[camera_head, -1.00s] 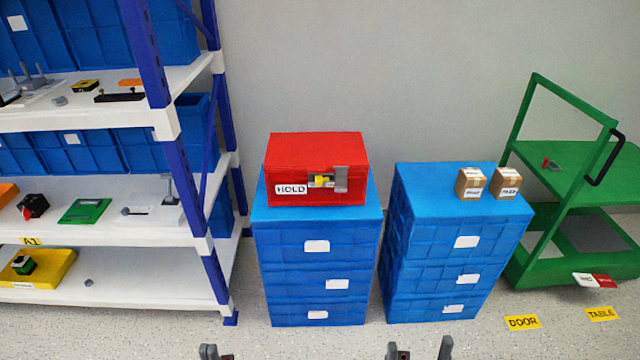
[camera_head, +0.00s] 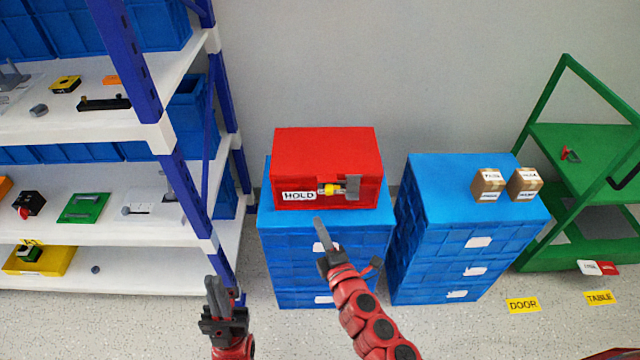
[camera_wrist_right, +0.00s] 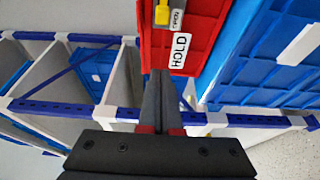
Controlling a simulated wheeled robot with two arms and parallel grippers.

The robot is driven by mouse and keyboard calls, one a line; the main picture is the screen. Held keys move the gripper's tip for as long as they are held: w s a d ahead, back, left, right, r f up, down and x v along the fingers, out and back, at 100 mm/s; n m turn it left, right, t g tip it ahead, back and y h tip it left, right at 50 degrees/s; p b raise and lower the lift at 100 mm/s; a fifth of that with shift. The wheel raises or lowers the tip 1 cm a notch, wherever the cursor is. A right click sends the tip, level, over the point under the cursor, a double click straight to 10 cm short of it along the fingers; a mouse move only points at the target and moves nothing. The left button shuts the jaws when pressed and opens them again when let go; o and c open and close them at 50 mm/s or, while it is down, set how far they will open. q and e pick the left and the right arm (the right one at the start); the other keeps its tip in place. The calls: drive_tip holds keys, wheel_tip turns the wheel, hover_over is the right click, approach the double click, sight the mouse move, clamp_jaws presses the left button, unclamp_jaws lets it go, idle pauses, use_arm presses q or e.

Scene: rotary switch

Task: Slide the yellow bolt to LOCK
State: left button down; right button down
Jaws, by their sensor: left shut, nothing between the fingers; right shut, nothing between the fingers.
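The red box (camera_head: 326,150) sits on a blue drawer stack. The yellow bolt (camera_head: 328,190) is on its front face, between a white HOLD label (camera_head: 298,196) and a grey metal plate (camera_head: 353,187). No LOCK label is readable. My right gripper (camera_head: 318,222) is shut and empty, just below the HOLD label in the picture. In the right wrist view its shut fingers (camera_wrist_right: 160,75) point toward the box face, with the yellow bolt (camera_wrist_right: 162,14) at the top edge, partly cut off. My left gripper (camera_head: 212,282) is shut and empty, low and left of the drawers.
The blue drawer stack (camera_head: 280,250) supports the box. A second blue stack (camera_head: 430,175) with two small cartons (camera_head: 488,185) stands to its right. A shelf rack (camera_head: 180,220) is on the left, a green cart (camera_head: 570,190) on the right. Wall space above the box is free.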

drive_tip(key=x, duration=0.9)
drive_tip(key=shift+w+r+p, duration=0.15)
drive_tip(key=shift+p, duration=0.2)
drive_tip(key=d, duration=0.3)
drive_tip(key=shift+w+p, duration=0.3)
drive_tip(key=shift+w, duration=0.05)
drive_tip(key=shift+s+d, duration=0.1)
drive_tip(key=shift+d, duration=0.3)
drive_tip(key=shift+d, duration=1.85)
